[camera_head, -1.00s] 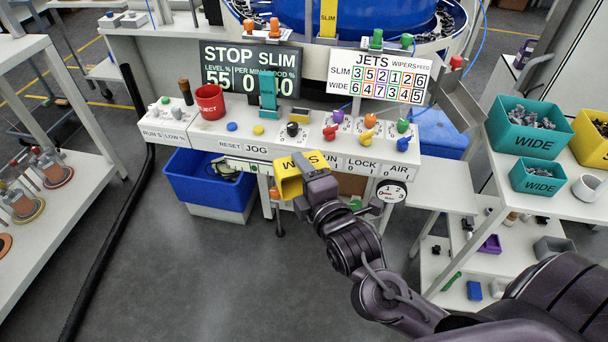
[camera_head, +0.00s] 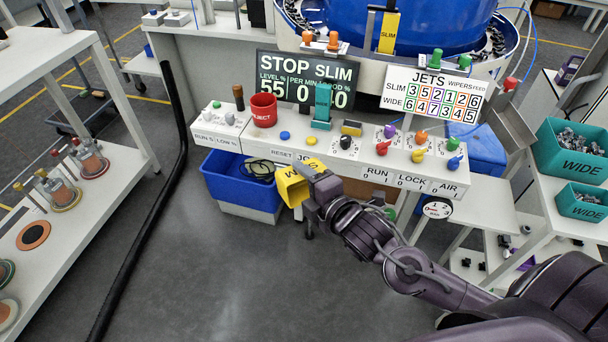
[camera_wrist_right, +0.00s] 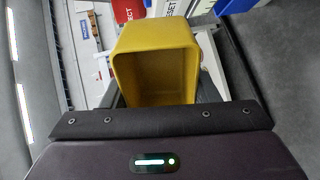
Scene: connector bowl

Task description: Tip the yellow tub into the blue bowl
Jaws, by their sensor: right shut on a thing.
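The yellow tub (camera_head: 291,187) is held by my right gripper (camera_head: 313,184), in front of the control console. It is tilted, with dark lettering on its side. In the right wrist view the tub (camera_wrist_right: 155,50) turns its open mouth towards the camera. The part of its inside that shows is bare yellow; no parts are visible there. The large blue bowl (camera_head: 345,22) stands behind the console at the top, partly cut off by the frame, with dark parts along its rim track. The tub is well apart from it, lower and nearer. My left gripper is out of view.
The white console (camera_head: 250,142) with knobs, a red cup (camera_head: 263,110) and signs stands between tub and bowl. A blue bin (camera_head: 238,190) is left of the tub. Teal tubs (camera_head: 575,150) stand on the right shelf. A cart (camera_head: 75,130) is at left; open floor lies between.

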